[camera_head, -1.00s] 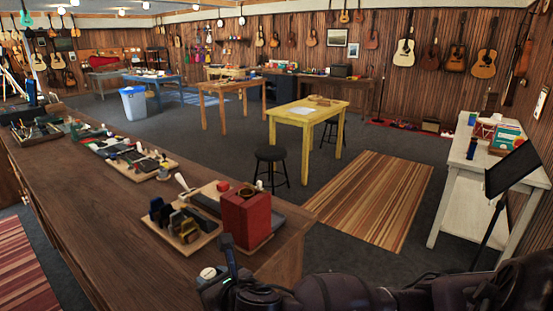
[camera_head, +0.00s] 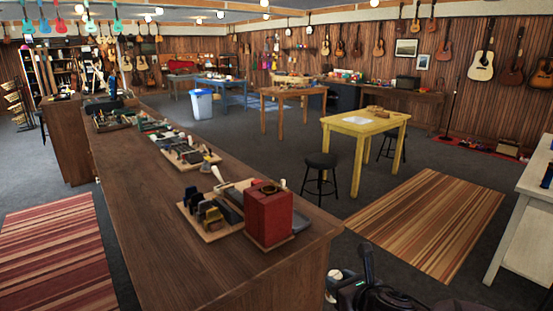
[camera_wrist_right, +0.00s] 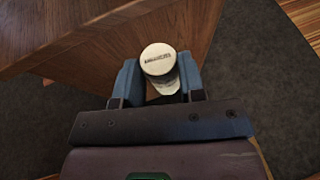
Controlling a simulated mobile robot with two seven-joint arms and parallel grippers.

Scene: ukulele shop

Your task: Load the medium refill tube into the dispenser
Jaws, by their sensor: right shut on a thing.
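My right gripper (camera_head: 345,285) is at the bottom of the head view, just off the counter's near right corner. In the right wrist view my right gripper (camera_wrist_right: 160,85) is shut on a pale cylindrical tube (camera_wrist_right: 158,60), with its cream round end and small dark print facing the camera. The same tube (camera_head: 335,273) shows small and pale in the head view. A red box (camera_head: 268,215), which looks like the dispenser, stands on the counter with a round opening in its top. Whether the tube is the medium one cannot be told. My left gripper is out of view.
The dark wooden counter (camera_head: 160,230) holds a small wooden tray (camera_head: 205,230) with dark and yellow blocks beside the red box, and more tools further back. A black stool (camera_head: 320,162) and a yellow table (camera_head: 365,125) stand beyond. Open floor lies right of the counter.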

